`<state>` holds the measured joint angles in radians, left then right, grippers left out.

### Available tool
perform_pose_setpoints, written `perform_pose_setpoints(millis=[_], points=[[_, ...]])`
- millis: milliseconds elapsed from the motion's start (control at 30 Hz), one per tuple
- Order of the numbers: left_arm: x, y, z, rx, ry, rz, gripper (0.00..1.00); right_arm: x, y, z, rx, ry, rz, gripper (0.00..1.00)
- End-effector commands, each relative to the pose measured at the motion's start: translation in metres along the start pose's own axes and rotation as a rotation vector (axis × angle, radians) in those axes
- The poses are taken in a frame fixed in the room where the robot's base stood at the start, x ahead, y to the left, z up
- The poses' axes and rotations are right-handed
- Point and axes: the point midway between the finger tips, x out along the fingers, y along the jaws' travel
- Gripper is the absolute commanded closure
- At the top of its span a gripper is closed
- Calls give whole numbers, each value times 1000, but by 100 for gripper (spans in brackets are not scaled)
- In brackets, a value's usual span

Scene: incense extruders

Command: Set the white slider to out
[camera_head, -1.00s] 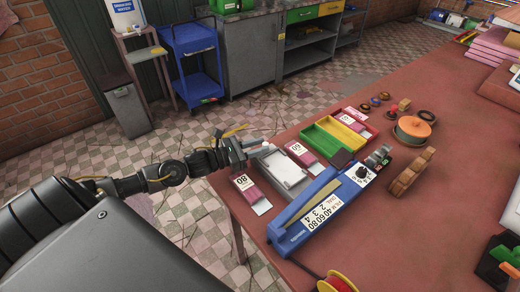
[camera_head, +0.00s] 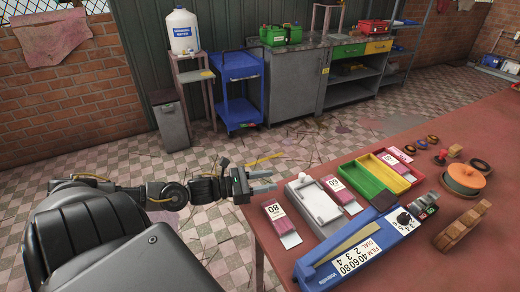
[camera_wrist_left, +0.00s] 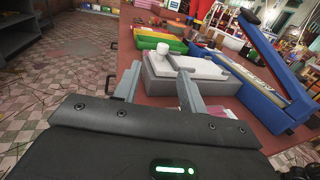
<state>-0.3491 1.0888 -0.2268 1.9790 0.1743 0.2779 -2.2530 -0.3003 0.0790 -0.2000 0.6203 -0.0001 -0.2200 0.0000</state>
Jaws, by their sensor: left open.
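A white and grey box (camera_head: 316,208) lies near the table's left edge. It has a pale flat top, and a short white knob (camera_head: 303,179) stands at its far left corner. The knob also shows in the left wrist view (camera_wrist_left: 164,49), straight ahead of the fingers. I take this knob to be the white slider's handle; no out marking is readable. My left gripper (camera_head: 268,181) is open and empty, just left of the box and apart from the knob. In the left wrist view its two fingers (camera_wrist_left: 157,78) are spread before the box. My right gripper is not in view.
A blue sealer (camera_head: 350,255) with a dial lies right of the box. Maroon packs marked 80 (camera_head: 281,221) and 60 (camera_head: 341,192) flank the box. Green, yellow and red trays (camera_head: 366,178) stand beyond. Open floor lies left of the red table (camera_head: 480,140).

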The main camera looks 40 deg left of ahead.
Motion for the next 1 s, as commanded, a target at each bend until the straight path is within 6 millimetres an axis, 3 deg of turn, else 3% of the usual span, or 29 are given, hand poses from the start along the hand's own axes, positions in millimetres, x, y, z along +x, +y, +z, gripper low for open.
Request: perform_pose_setpoints(millis=[300, 1000], points=[[-20, 0, 0, 0, 1, 0, 59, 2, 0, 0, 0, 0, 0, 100], [-21, 0, 0, 0, 0, 3, 59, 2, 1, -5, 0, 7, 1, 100]])
